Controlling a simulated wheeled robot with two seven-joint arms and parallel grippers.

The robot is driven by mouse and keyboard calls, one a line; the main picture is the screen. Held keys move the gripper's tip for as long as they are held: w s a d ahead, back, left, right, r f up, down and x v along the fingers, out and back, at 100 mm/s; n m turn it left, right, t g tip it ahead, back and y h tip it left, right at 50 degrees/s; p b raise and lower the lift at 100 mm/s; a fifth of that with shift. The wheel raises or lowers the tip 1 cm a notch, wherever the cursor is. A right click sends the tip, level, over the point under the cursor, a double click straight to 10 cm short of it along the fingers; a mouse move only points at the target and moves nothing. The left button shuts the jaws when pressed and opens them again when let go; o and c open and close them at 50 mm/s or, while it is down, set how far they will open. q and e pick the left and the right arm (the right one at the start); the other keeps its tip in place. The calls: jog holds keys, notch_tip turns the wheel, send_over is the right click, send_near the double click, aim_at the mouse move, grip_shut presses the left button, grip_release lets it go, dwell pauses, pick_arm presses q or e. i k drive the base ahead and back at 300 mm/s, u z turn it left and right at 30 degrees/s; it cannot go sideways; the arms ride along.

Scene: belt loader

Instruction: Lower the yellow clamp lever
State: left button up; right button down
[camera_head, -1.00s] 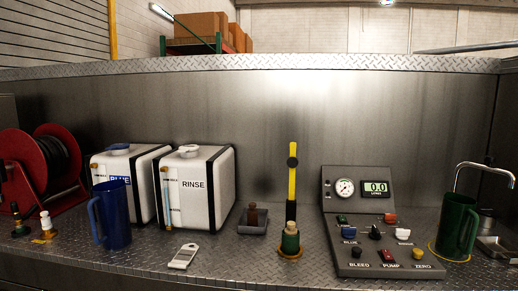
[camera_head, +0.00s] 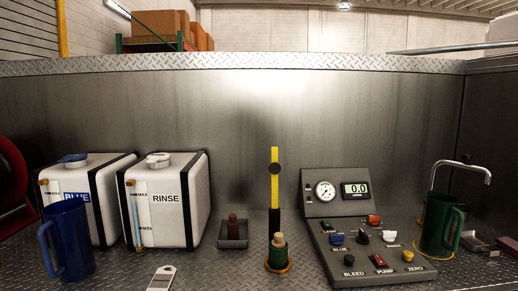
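The yellow clamp lever (camera_head: 275,182) stands upright near the middle of the bench, with a round dark knob partway up and a black lower part. A green-bodied fitting (camera_head: 278,252) with a pale top stands in front of the lever's foot, on a yellow ring, and hides part of the foot. Neither of my grippers shows in the head view.
A control panel (camera_head: 339,209) with gauge, display and knobs stands right of the lever. A brown-topped piece in a grey tray (camera_head: 233,245) sits left. RINSE (camera_head: 166,212) and BLUE tanks (camera_head: 67,182), a blue jug (camera_head: 68,247) and a green jug (camera_head: 437,232) flank these.

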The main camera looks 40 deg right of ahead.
aim_at(274, 168)
jog(key=i, duration=0.9)
jog(key=z, duration=2.55)
